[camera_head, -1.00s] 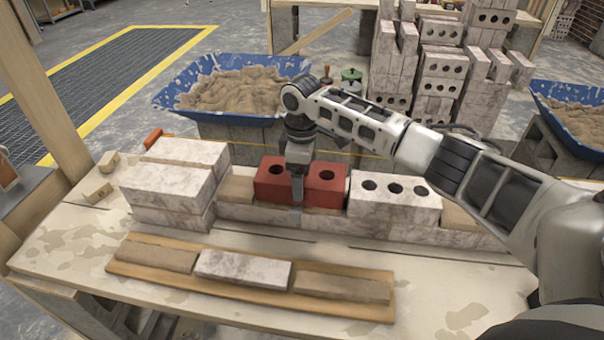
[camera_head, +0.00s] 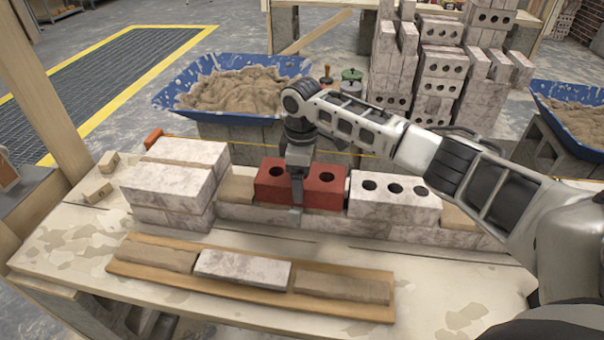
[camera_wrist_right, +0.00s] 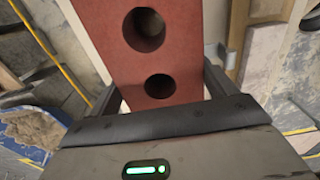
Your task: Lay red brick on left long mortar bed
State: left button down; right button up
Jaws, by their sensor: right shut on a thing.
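The red brick (camera_head: 270,184) has round holes in its top and is in the wall row behind the front board, level with the whitish brick on its right. My right gripper (camera_head: 297,192) is shut on it from above, one finger across its front face. The wrist view also shows the red brick (camera_wrist_right: 158,55) between the fingers. I cannot tell whether its underside touches the course below. A mortar patch (camera_head: 236,190) shows left of it. On the front board, a long mortar bed (camera_head: 155,255) lies left and another (camera_head: 342,288) right. My left gripper is not in view.
A whitish holed brick (camera_head: 393,198) stands right of the red one, stacked pale bricks (camera_head: 172,190) at left. A pale slab (camera_head: 242,268) lies between the board's beds. Blue tubs of mortar (camera_head: 240,92) and a brick pile (camera_head: 440,70) stand behind. The table's front is clear.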

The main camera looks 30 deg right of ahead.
jog(key=shift+w+r, duration=0.1)
jog(key=o, duration=1.9)
jog(key=shift+s+f, duration=0.2)
jog(key=shift+f, duration=0.05)
notch_tip(320, 180, up, 16)
jog(key=shift+r+p, duration=0.2)
jog(key=shift+p, duration=0.5)
